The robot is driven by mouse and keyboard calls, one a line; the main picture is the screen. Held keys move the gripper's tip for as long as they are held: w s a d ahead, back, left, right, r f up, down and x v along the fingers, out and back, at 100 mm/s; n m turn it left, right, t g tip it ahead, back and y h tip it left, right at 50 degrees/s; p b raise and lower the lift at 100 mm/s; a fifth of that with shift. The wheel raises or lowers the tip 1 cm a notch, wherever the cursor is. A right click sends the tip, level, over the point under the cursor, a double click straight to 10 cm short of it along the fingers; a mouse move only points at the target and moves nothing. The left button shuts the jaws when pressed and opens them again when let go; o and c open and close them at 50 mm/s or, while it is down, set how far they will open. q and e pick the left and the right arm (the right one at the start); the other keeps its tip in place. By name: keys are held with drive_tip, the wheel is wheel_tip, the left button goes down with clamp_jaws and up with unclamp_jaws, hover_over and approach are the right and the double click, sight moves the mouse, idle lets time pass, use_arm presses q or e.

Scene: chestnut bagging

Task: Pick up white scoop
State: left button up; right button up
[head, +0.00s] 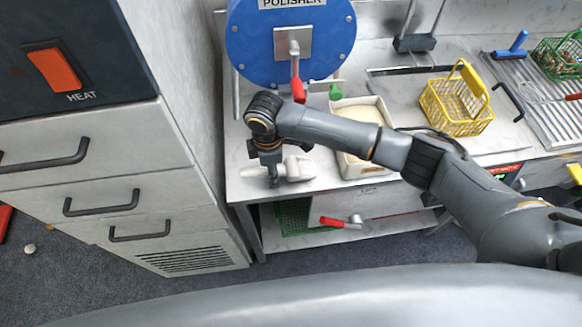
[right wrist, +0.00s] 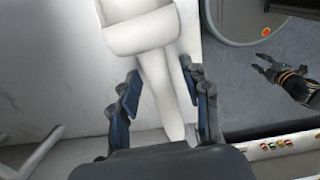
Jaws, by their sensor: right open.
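The white scoop (head: 297,168) lies on the worktop, left of the cream bin, in the head view. My right gripper (head: 272,180) points down at its left side. In the right wrist view the scoop's bowl (right wrist: 140,32) is at the top and its handle (right wrist: 160,95) runs down between the two fingers of my right gripper (right wrist: 160,93). The fingers are open, with a gap on both sides of the handle. My left gripper (right wrist: 264,65) shows at the right of the right wrist view, apart from the scoop, its fingers spread and empty.
The cream bin (head: 346,168) holds pale granular stuff. The blue polisher drum (head: 255,40) stands behind. A yellow basket (head: 425,100) is further right. A grey cabinet (head: 180,130) rises left of the worktop. A red-handled tool (head: 335,222) lies on the lower shelf.

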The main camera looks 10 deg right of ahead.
clamp_jaws()
idle(0.3)
drive_tip(key=shift+r, duration=0.45)
wheel_tip(320, 180, up, 2)
drive_tip(key=shift+r+b, duration=0.2)
drive_tip(key=shift+b, duration=0.1)
drive_tip(key=s+r+b, duration=0.1)
drive_tip(key=s+r, duration=0.4)
drive_tip(key=s, duration=0.2)
drive_tip(key=s+d+r+b, duration=0.1)
drive_tip(key=s+r, duration=0.3)
drive_tip(key=s, duration=0.3)
drive_tip(key=shift+d+r, duration=0.15)
drive_tip(key=shift+r, duration=0.2)
